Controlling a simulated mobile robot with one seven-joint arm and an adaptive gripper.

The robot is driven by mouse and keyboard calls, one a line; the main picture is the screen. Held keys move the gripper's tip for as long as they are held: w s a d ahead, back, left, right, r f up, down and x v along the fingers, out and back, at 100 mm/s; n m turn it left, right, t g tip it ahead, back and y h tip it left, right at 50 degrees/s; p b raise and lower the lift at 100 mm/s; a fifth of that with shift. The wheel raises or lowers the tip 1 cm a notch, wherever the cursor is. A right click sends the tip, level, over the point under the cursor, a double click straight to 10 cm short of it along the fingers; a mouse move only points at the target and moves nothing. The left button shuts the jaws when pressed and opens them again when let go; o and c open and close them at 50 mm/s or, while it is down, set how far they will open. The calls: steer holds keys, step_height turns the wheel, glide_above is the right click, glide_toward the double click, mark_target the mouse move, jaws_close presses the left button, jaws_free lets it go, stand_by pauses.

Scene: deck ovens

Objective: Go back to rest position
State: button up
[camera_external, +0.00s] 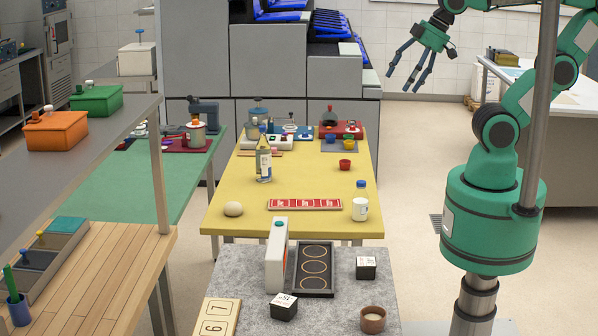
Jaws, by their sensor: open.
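My gripper (424,62) is at the top right, high above the floor and to the right of the yellow table. Its dark fingers are spread apart and point down and to the left. It is open and nothing is between its fingers. My green arm rises from a column on the right, and part of the arm is cut off by the top edge of the picture. The gripper appears apart from all objects and tables.
A yellow table (321,220) holds a glass bottle (264,160), a white bottle (360,203) and a red tray (304,204). A grey speckled table (240,268) stands nearer. A grey cabinet with blue trays (280,70) stands behind. Open floor (408,140) lies under my gripper.

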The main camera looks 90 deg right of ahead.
step_height(320, 180, down, 7)
steer(key=b, duration=0.6)
steer(key=shift+f, duration=0.15)
